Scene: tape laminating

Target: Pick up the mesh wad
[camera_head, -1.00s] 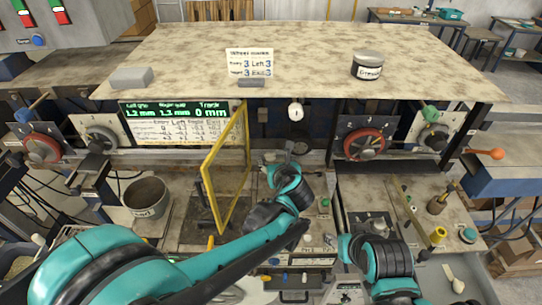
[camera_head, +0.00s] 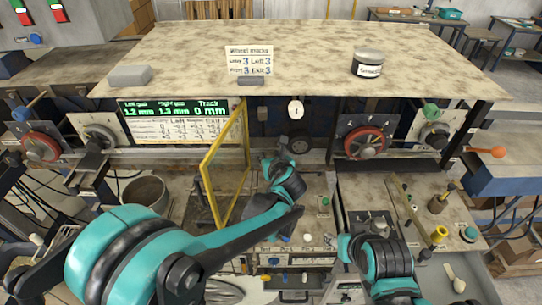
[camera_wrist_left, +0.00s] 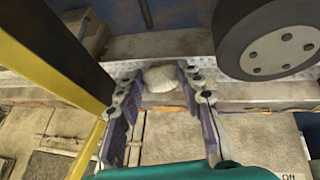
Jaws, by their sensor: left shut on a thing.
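The mesh wad (camera_wrist_left: 163,78) is a pale, rounded lump in the left wrist view, between the fingertips of my left gripper (camera_wrist_left: 160,84). Both fingers touch its sides, and the gripper is shut on it. The wad is in front of a metal rail. In the head view my left gripper (camera_head: 266,161) reaches in under the bench top, just right of the yellow-framed guard. The wad is too small and too hidden to make out there.
The yellow-framed guard (camera_head: 207,192) stands open close to my left forearm, and its bar (camera_wrist_left: 40,45) is near the left finger in the wrist view. A dark wheel (camera_wrist_left: 272,45) is close on the right. A bucket (camera_head: 147,193) stands left of the guard.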

